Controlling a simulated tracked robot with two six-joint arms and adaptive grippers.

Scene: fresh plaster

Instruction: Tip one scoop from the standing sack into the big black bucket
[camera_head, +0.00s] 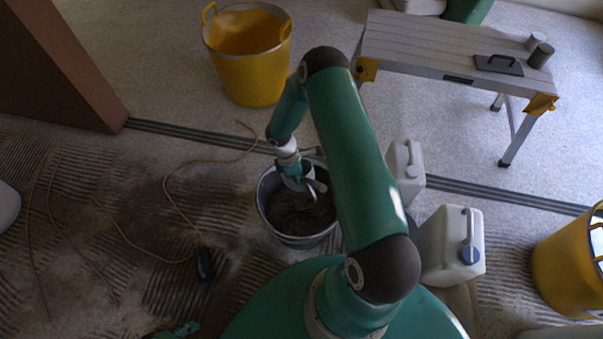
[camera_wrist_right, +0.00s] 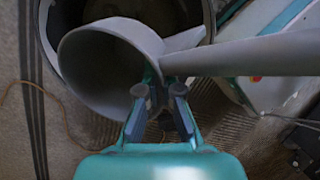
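The big black bucket (camera_head: 268,218) stands on the floor near the middle of the head view, with dark grey material inside. My right gripper (camera_head: 300,182) reaches down over its opening. In the wrist view my right gripper (camera_wrist_right: 158,92) is shut on a grey scoop (camera_wrist_right: 100,62), where cup and handle meet. The scoop's round cup is left of the fingers and its handle runs right. I cannot tell what is in the cup. A teal part at the bottom edge looks like my left gripper (camera_head: 180,330); its fingers are unclear. I cannot clearly make out the standing sack.
Two whitish canisters (camera_head: 405,170) (camera_head: 455,243) stand right of the bucket. A yellow tub (camera_head: 250,78) is behind, another (camera_head: 570,262) at the right edge. A workbench (camera_head: 440,45) stands at the back right. An orange cord (camera_head: 168,190) lies on the floor at left.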

